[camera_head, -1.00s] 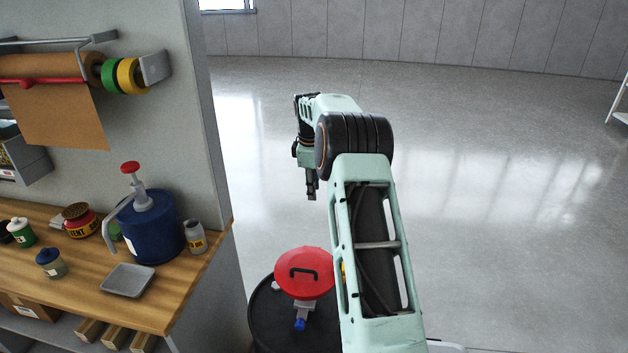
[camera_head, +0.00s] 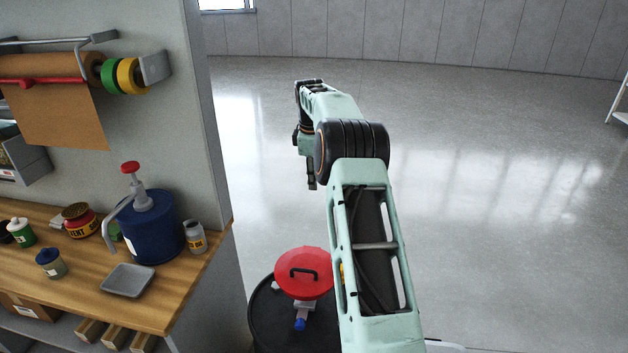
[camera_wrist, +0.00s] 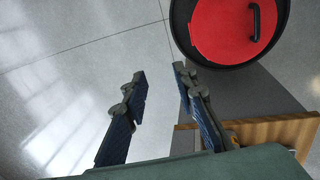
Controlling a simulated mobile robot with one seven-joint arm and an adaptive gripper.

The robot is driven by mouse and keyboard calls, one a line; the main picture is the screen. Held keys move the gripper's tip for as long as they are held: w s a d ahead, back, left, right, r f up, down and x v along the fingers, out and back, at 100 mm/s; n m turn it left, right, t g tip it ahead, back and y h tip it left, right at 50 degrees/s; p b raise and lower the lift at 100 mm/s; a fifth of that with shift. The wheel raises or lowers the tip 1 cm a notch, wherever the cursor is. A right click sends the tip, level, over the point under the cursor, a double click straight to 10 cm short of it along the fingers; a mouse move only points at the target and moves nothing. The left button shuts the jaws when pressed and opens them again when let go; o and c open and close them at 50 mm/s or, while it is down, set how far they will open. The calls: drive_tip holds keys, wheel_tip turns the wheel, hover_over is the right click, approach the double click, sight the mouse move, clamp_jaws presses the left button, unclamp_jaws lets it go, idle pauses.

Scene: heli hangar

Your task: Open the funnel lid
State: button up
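The red round funnel lid (camera_head: 304,273) with a black handle (camera_head: 304,273) lies closed on the funnel over a black drum (camera_head: 266,315). A grey spout with a blue end shows below it. In the wrist view the red lid (camera_wrist: 222,32) and its handle (camera_wrist: 255,22) are at the top right, inside the black drum rim. My gripper (camera_head: 312,186) hangs pointing down, above and beyond the lid in the head view. In the wrist view my gripper (camera_wrist: 158,82) has its two fingers spread, with nothing between them. The lid lies ahead and to the right of the fingers.
A wooden workbench (camera_head: 190,290) stands at the left with a blue pump container (camera_head: 155,230), a grey tray (camera_head: 128,280) and several small jars. Its corner (camera_wrist: 275,130) shows in the wrist view. A wall panel borders the drum. The floor beyond is open.

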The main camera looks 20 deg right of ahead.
wheel_tip(320, 180, up, 11)
drive_tip(key=s+a, duration=0.1)
drive_tip(key=shift+s, duration=0.4)
drive_tip(key=shift+a+f, duration=0.15)
drive_tip(key=shift+a, duration=0.05)
